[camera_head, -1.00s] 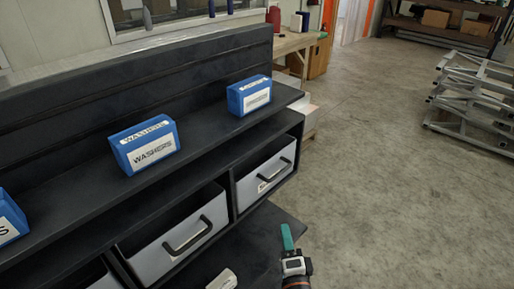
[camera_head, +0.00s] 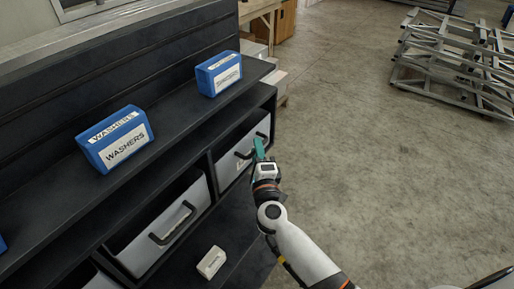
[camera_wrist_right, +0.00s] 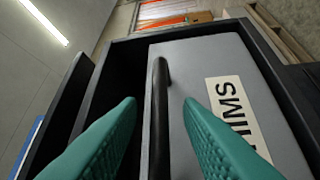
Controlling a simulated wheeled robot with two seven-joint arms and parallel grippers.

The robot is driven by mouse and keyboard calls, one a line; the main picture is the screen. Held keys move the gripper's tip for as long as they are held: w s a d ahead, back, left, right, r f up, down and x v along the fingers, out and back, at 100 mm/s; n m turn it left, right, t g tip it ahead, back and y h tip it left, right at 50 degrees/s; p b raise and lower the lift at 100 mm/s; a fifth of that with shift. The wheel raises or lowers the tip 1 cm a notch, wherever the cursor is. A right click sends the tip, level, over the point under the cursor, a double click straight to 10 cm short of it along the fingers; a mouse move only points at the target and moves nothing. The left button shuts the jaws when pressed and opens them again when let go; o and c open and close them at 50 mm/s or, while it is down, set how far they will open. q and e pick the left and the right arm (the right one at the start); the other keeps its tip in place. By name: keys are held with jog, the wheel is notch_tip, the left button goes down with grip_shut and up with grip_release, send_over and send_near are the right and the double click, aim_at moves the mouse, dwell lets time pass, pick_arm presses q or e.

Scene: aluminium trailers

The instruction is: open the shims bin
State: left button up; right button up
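The shims bin is a grey drawer-like bin (camera_head: 229,168) at the right end of the shelf row, in its black compartment. The fingers are apart, with a gap on both sides of the handle. In the head view my right gripper (camera_head: 259,150) is at the bin's front and covers part of the handle. My left gripper is out of view.
Another grey bin (camera_head: 150,235) sits in the compartment to the left. Blue washers boxes (camera_head: 118,140) and a blue labelled box (camera_head: 219,75) stand on the shelf above. A small white object (camera_head: 211,262) lies on the lower ledge. The floor to the right is clear up to metal frames (camera_head: 450,60).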

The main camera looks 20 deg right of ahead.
jog(key=shift+w, duration=0.4)
jog(key=shift+c, duration=0.5)
grip_shut()
